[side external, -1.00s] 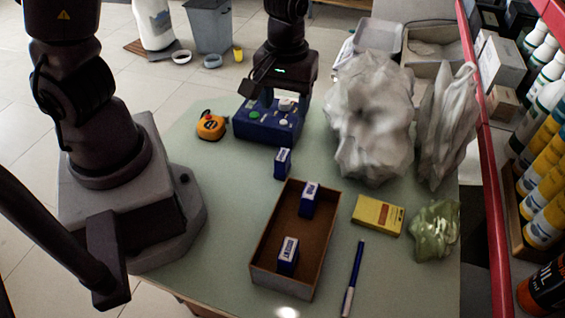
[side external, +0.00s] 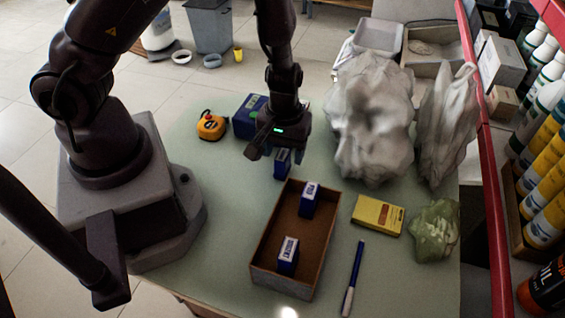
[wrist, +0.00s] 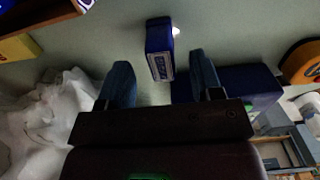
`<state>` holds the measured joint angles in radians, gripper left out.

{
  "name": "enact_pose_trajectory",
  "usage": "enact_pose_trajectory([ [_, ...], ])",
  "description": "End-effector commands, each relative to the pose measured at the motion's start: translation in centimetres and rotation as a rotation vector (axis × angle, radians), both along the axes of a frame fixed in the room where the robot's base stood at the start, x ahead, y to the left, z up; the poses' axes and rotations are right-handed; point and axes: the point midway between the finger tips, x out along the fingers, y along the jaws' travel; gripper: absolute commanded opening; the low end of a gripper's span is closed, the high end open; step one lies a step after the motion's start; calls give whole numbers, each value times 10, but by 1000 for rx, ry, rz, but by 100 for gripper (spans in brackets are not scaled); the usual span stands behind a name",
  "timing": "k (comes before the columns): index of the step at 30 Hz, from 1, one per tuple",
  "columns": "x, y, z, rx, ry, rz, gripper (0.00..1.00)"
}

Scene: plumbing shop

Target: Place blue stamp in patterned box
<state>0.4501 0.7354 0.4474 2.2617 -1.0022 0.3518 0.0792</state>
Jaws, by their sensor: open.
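A blue stamp (side external: 282,163) with a white label stands on the green table, just behind the box. In the wrist view the stamp (wrist: 159,42) is ahead of and roughly between my two fingers, apart from both. My gripper (side external: 283,147) is open and empty, low over this stamp and partly hiding it; the fingers also show in the wrist view (wrist: 161,78). The open brown box (side external: 258,243) has two other blue stamps inside, one at the back (side external: 310,199) and one at the front (side external: 288,255). Its pattern cannot be made out here.
A blue case (side external: 242,120) and an orange tape measure (side external: 211,126) are at the back left. White plastic bags (side external: 368,120) stand to the right. A yellow box (side external: 378,215), a blue marker (side external: 354,277) and a green bag (side external: 434,230) lie right of the brown box.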

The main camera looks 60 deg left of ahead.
Motion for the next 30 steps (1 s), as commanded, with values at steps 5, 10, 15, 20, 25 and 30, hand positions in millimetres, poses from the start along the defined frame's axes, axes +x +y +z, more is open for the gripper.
enact_pose_trajectory([
  [5,-3,1,-27,0,3,4,60],
  [10,-3,1,-39,1,1,3,60],
  [15,-3,0,-39,1,-1,0,60],
  [20,-3,0,-39,1,-1,0,30],
  [25,-2,0,-39,0,0,0,6],
  [30,-2,0,-38,1,-1,0,2],
])
